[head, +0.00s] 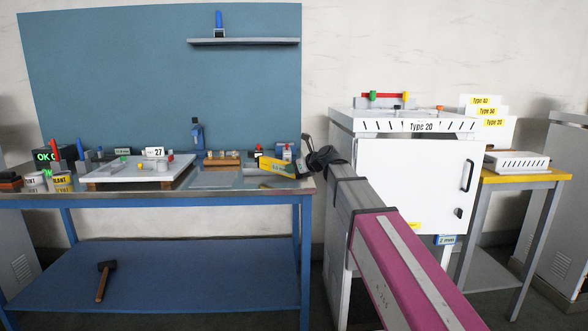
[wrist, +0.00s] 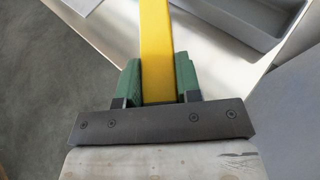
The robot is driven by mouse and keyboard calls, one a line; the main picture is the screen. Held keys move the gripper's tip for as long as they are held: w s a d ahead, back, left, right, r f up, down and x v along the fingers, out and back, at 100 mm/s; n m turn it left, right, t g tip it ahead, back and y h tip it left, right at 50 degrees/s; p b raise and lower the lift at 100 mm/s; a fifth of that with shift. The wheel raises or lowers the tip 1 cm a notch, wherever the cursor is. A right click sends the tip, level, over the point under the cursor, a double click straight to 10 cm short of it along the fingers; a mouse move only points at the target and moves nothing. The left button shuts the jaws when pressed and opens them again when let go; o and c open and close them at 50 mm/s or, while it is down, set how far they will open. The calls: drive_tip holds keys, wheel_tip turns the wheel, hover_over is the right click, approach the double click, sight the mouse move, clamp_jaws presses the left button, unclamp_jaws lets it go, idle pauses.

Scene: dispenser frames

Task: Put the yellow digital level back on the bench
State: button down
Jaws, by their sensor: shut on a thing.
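The yellow digital level (head: 279,165) is at the right end of the blue bench (head: 232,182), close over or on its top; I cannot tell if it touches. My gripper (head: 298,166) reaches it from the right, past the bench's right edge. In the wrist view, my gripper (wrist: 158,78) has its green fingers shut on both sides of the yellow level (wrist: 156,40), which points away over the pale bench top (wrist: 210,60). The level's far end is out of that view.
A grey tray (wrist: 245,18) lies just right of the level in the wrist view. The bench holds a white board (head: 120,177), tins (head: 62,181) and a blue tool (head: 197,136). A white cabinet (head: 400,170) stands right of the bench, near my arm.

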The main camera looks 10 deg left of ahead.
drive_tip(key=shift+f, duration=0.15)
drive_tip(key=c, duration=0.8)
unclamp_jaws()
drive_tip(key=v, duration=1.2)
drive_tip(key=s+d+f+n+g+h, duration=0.1)
drive_tip(key=s+d+f+n+h, duration=0.15)
drive_tip(key=d+f+n, duration=0.65)
drive_tip(key=s+d+f+n+g+h, duration=0.1)
drive_tip(key=s+d+f+g+h, duration=0.15)
drive_tip(key=f, duration=1.25)
drive_tip(key=s+d+f+n+g+h, duration=0.2)
drive_tip(key=s+d+f+n+h, duration=0.1)
drive_tip(key=s+d+f+n, duration=0.4)
drive_tip(key=s+d+f+n+g+h, duration=0.1)
drive_tip(key=s+d+f+n+h, duration=0.2)
drive_tip(key=s+d+f+n, duration=0.4)
wheel_tip(320, 180, down, 7)
drive_tip(key=shift+s+d+r+g+h, duration=0.1)
drive_tip(key=shift+s+d+g+h, duration=0.25)
drive_tip(key=shift+s+d, duration=0.4)
